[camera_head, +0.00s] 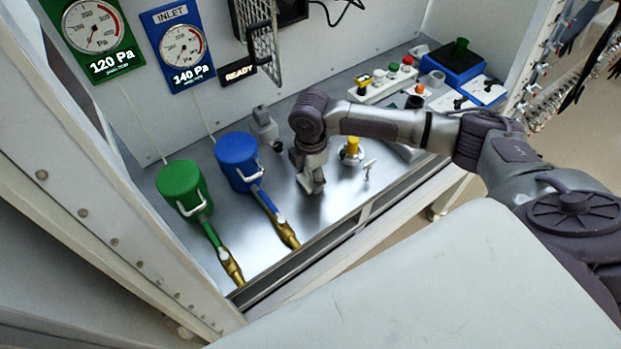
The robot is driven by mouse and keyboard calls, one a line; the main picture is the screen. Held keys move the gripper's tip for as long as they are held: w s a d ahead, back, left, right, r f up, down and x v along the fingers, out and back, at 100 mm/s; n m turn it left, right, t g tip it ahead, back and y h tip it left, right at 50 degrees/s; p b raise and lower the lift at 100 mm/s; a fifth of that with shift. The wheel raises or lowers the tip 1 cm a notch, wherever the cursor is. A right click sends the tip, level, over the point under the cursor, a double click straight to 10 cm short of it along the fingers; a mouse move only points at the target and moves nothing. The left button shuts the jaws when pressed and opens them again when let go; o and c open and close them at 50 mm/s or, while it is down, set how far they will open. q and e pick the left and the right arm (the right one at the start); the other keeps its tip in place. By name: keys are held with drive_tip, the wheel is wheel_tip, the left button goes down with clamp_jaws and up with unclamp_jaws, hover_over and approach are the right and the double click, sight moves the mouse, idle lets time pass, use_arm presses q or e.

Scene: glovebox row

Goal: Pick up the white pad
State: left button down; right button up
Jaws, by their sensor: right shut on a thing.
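My right gripper (312,184) points down over the grey metal worktop, right of the blue canister. Its fingers look closed, with something small between them that I cannot make out. I cannot clearly pick out a white pad at the fingertips. White flat pieces with black parts on them lie at the back right, one on the bench (445,101) and one on a blue base (482,89). I cannot tell whether either is the pad. My left gripper is not in view.
A green canister (181,186) and a blue canister (237,158), with brass-ended pipes, stand on the worktop (290,215) to the left. A yellow-topped fitting (352,148) and a small metal tap (369,168) stand right of my gripper. A raised rail (300,262) edges the front.

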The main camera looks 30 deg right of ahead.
drive_tip(key=r, duration=0.2)
drive_tip(key=b, duration=0.1)
drive_tip(key=shift+s+d+r, duration=0.25)
drive_tip(key=shift+d+r, duration=0.15)
drive_tip(key=s+d+r+b, duration=0.2)
drive_tip(key=s+d+r, duration=0.4)
drive_tip(key=s+d, duration=0.1)
drive_tip(key=shift+s+d+r, duration=0.2)
drive_tip(key=shift+d+r, duration=0.15)
drive_tip(key=shift+d, duration=0.1)
